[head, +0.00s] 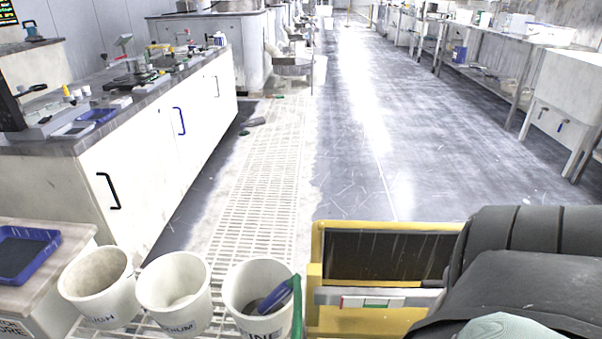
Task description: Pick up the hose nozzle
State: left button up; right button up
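A blue and grey object (276,297), which looks like the hose nozzle, leans in the rightmost white bucket (247,276), marked with a word ending in "INE". A green hose-like piece (297,312) stands upright at that bucket's right rim, and its lower end is cut off by the picture edge. I cannot tell whether the two are joined. Neither of my grippers shows in the head view.
Two more white buckets (98,286) (174,292) stand to the left, beside a blue tray (53,236). A yellow-framed unit (318,243) stands right of the buckets. A large dark rounded shape fills the lower right. The grey aisle floor (400,130) is mostly clear.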

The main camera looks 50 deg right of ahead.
aim_at(281, 292)
jog(key=z, duration=1.25)
jog(key=k+j+z, duration=0.15)
jog(key=i+j, duration=0.05)
jog(key=j, duration=0.05)
